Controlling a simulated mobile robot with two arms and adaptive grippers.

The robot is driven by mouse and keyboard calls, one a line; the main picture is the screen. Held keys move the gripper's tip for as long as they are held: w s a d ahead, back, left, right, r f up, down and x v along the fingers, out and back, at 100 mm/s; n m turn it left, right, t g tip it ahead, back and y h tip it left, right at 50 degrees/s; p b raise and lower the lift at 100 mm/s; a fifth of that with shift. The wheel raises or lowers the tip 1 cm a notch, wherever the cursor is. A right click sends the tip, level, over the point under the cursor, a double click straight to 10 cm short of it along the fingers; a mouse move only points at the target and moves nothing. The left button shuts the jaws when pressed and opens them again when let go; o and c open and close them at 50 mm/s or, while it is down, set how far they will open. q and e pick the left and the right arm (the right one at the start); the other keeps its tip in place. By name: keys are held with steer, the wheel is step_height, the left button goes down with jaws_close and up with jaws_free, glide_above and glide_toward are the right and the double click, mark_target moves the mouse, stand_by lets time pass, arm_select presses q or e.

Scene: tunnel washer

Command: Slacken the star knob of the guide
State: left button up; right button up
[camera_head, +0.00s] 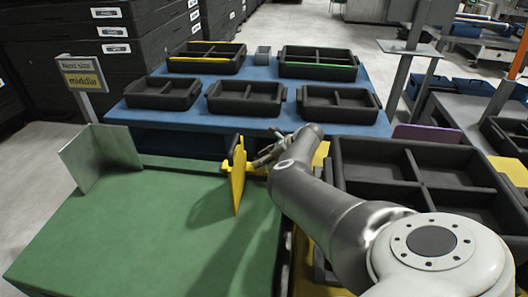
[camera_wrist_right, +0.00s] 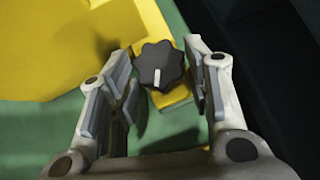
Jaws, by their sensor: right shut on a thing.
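The yellow guide (camera_head: 238,180) stands upright at the right part of the green table's back edge. Its yellow body also fills the upper left of the right wrist view (camera_wrist_right: 70,50). The black star knob (camera_wrist_right: 160,66) has a white mark on its face and sits at the guide's yellow end. My right gripper (camera_head: 262,158) reaches the guide from the right. In the head view the knob cannot be made out. My left gripper is not in view.
The green table (camera_head: 150,235) has a metal plate (camera_head: 101,156) standing at its left and is otherwise clear. A sign (camera_head: 82,77) reads "Next size middle". Black trays stand on the blue table (camera_head: 200,122) behind. A large black divided tray (camera_head: 385,150) lies right, beside my arm.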

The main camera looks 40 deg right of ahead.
steer(key=o, duration=0.7)
steer(key=shift+r, duration=0.1)
step_height(320, 180, up, 10)
steer(key=shift+f, duration=0.1)
